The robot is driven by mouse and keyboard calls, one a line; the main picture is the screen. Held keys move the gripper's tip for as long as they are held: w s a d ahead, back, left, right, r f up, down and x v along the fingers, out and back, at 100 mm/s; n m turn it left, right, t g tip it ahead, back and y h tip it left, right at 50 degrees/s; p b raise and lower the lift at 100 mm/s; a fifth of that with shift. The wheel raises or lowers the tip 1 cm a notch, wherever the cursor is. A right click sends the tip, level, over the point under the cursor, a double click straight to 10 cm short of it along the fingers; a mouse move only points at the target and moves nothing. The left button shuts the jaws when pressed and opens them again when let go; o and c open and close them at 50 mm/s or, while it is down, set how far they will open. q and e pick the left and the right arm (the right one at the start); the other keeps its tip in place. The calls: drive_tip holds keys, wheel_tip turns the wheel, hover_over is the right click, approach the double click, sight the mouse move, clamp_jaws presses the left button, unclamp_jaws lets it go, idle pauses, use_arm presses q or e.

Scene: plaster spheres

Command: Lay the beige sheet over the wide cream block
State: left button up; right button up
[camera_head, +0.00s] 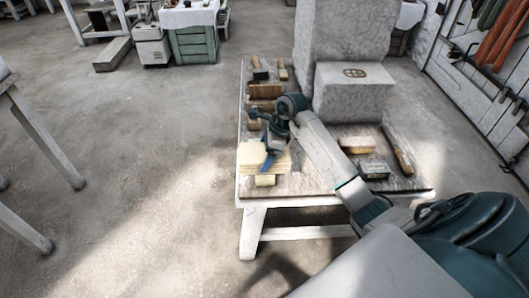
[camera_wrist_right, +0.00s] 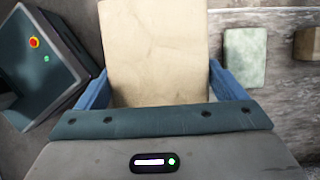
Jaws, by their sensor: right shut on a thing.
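My right gripper (camera_head: 268,158) is over the near left part of the table, with its blue fingers pointing down. In the right wrist view, the beige sheet (camera_wrist_right: 155,50) lies between the two blue fingers and the gripper is shut on it. In the head view the pale sheet (camera_head: 250,158) shows around the fingers. A small cream block (camera_head: 265,181) shows just below its near edge; I cannot tell whether they touch. What lies under the sheet is hidden, so I cannot clearly pick out the wide cream block. My left gripper is not in view.
The table (camera_head: 315,186) also bears a large grey stone block (camera_head: 350,95), a pale block (camera_head: 357,145), a dark-sided block (camera_head: 374,169), a long brown bar (camera_head: 398,150) and several wooden pieces at the back left. My right arm crosses the table. The near middle is fairly clear.

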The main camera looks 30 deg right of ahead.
drive_tip(key=shift+f+b, duration=0.4)
drive_tip(key=shift+f, duration=0.05)
drive_tip(key=o, duration=0.9)
drive_tip(key=shift+r, duration=0.1)
drive_tip(key=shift+r+p, duration=1.05)
drive_tip(key=shift+r, duration=0.95)
drive_tip(key=shift+a, duration=0.1)
